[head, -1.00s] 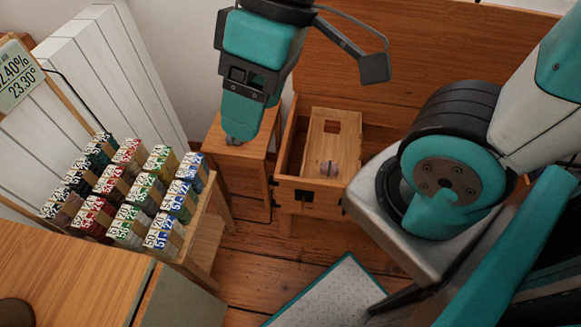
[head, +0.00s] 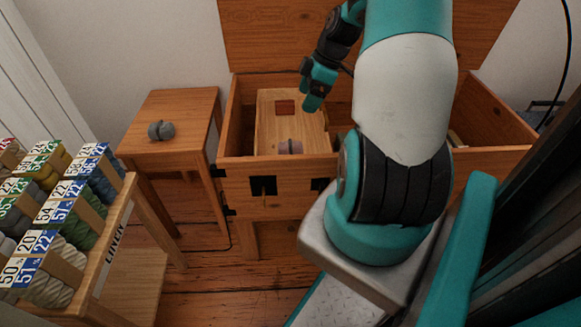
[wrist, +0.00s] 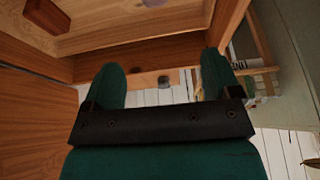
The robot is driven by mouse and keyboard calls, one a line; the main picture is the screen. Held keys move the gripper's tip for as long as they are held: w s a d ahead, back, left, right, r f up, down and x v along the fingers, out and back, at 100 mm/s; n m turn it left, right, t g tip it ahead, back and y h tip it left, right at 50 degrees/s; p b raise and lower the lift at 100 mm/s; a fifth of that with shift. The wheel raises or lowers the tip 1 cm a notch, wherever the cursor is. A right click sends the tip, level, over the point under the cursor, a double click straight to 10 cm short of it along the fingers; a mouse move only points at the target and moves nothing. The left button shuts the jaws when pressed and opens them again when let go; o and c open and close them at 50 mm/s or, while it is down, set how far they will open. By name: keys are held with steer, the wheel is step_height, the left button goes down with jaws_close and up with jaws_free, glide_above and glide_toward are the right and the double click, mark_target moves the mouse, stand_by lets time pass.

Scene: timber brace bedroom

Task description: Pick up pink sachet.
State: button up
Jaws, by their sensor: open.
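A small pinkish-mauve bundle (head: 290,147), which looks like the pink sachet, sits on a wooden board (head: 265,125) at the front of an open wooden chest (head: 265,185). Part of it shows at the top edge of the wrist view (wrist: 153,3). My gripper (head: 312,103) hangs over the chest, behind and above the bundle and apart from it. In the wrist view its two fingers (wrist: 162,78) are spread with nothing held between them.
A red-brown square piece (head: 285,106) lies farther back on the board. A small side table (head: 185,103) left of the chest bears a grey knobbed object (head: 161,130). A rack of yarn (head: 75,205) stands at front left. The chest's walls and raised lid bound the space.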

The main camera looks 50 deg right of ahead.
step_height(320, 180, down, 3)
steer(key=d, duration=0.1)
steer(key=b, duration=0.5)
glide_toward(292, 144)
steer(key=x, duration=0.5)
steer(key=shift+w+a, duration=0.15)
steer(key=shift+b+x, duration=1.25)
steer(key=shift+x, duration=1.8)
steer(key=c, duration=1)
